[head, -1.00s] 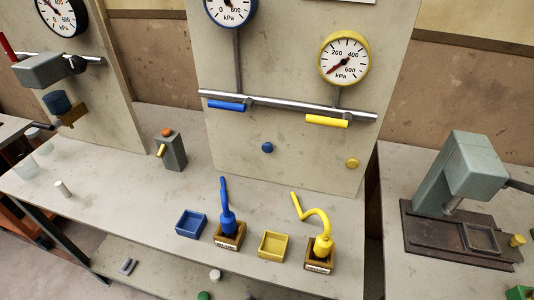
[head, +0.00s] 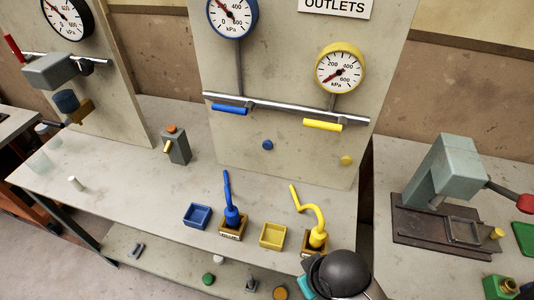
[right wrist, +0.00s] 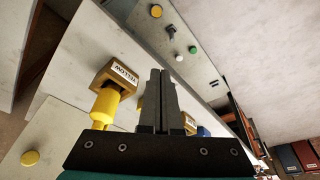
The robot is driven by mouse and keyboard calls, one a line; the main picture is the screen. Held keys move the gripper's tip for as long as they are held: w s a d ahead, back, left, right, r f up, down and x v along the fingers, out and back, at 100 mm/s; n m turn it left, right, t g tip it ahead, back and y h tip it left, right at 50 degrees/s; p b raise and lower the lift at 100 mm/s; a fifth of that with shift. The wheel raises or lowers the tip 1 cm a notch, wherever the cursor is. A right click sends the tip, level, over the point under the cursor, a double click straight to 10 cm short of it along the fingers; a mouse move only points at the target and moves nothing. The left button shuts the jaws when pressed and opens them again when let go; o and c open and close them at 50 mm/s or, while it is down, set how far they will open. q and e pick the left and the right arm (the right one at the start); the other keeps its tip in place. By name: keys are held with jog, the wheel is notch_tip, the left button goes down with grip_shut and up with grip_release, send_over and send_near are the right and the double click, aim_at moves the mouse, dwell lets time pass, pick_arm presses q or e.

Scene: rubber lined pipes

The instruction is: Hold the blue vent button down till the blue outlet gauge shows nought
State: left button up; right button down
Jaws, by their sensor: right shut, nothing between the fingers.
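The blue vent button (head: 267,145) is a small round knob low on the panel, below the blue-handled lever (head: 230,110). Nothing touches it. The blue outlet gauge (head: 232,14) is partly cut by the top edge; its red needle points to the upper left, away from the 0 mark. My right gripper (right wrist: 160,73) is shut and empty in the right wrist view, beside the block labelled YELLOW (right wrist: 115,75). In the head view my right arm shows at the bottom, with its fingers hidden. My left gripper is not in view.
The yellow gauge (head: 340,68) and yellow button (head: 346,160) are to the right. A press (head: 445,175) stands right.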

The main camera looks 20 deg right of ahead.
aim_at(268, 146)
notch_tip(268, 146, up, 5)
jog(key=p, duration=0.1)
jog(key=w+a+r+n+t, duration=0.1)
jog(key=w+n+t, duration=0.4)
jog(key=w, duration=0.6)
jog(key=w+a+r+n+t+y, duration=0.1)
jog(key=w+n+t, duration=0.3)
jog(key=w+n, duration=0.4)
jog(key=shift+w+a+n+t, duration=0.35)
jog(key=shift+w+a, duration=0.55)
jog(key=shift+w, duration=1.1)
jog(key=shift+w+d, duration=0.1)
jog(key=w+d+b, duration=0.3)
jog(key=w+d, duration=0.1)
jog(key=w, duration=0.3)
jog(key=shift+d, duration=0.4)
jog(key=shift+w, duration=0.15)
jog(key=shift+w+d, duration=0.25)
